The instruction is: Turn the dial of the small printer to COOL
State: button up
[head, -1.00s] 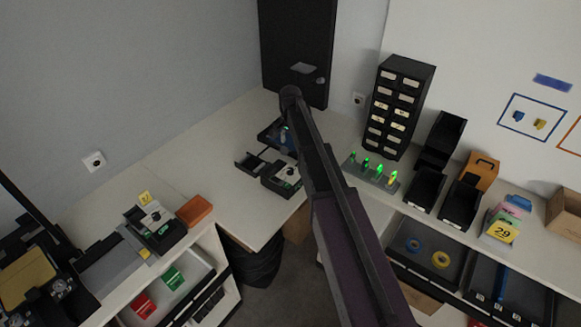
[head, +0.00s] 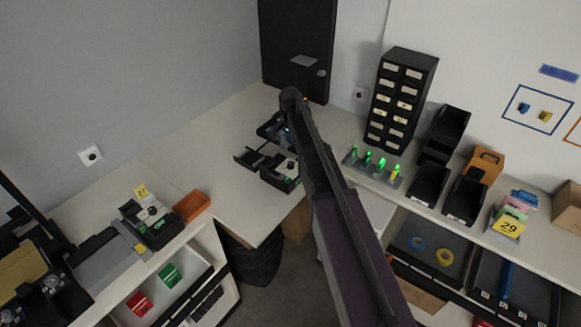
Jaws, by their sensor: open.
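A small black device with a pale top panel (head: 284,171) stands near the front edge of the corner table, just left of my forearm. A similar black device with a pale panel (head: 152,221) stands on the left counter, by a yellow tag. Either could be the small printer; I cannot tell which. The dial and its lettering are too small to read. My arm reaches up from the bottom right, its rounded far joint over the back of the table.
A dark device with a bluish part (head: 270,129) is partly behind my arm. The table's left part is clear.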

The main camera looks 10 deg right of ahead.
aim_at(291, 163)
jog(key=shift+f+b, duration=4.6)
jog(key=shift+f, duration=0.3)
grip_shut()
